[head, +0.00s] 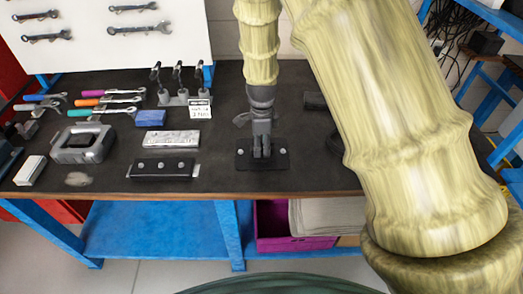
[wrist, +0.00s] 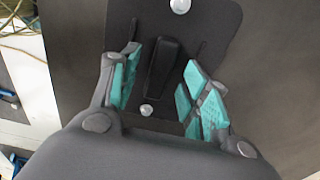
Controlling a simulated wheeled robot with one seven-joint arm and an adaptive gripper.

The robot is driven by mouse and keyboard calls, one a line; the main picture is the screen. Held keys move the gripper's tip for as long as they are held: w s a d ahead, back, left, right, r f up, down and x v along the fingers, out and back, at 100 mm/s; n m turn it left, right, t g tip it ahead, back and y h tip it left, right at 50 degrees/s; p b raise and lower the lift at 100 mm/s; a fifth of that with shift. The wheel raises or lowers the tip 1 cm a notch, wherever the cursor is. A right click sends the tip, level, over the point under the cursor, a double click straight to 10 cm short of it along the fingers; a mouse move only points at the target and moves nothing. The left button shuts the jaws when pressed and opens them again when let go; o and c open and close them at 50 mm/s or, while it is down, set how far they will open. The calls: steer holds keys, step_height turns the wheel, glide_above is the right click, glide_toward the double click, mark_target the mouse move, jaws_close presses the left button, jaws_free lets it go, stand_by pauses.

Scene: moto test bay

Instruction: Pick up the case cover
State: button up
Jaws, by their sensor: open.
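The case cover appears to be the flat black plate (head: 244,161) with a bolt near each end, lying on the dark bench top below my gripper. In the wrist view the plate (wrist: 216,28) shows two bright bolts and a raised black grip (wrist: 166,66) in its middle. My gripper (head: 262,150) points down over the plate's middle. In the wrist view its teal-padded fingers (wrist: 162,86) are open, one on each side of the raised grip, with a gap on both sides. I cannot tell how far down the fingertips reach.
Left on the bench top (head: 222,110) are a black bar with three bolts (head: 162,168), a grey metal block (head: 172,140), a blue box (head: 151,118), a grey housing (head: 83,144) and a clamp stand (head: 183,99). The bench's front edge runs close below the plate.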

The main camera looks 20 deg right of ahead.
steer(key=shift+f, duration=0.5)
steer(key=c, duration=1)
jaws_close()
steer(key=shift+r, duration=0.15)
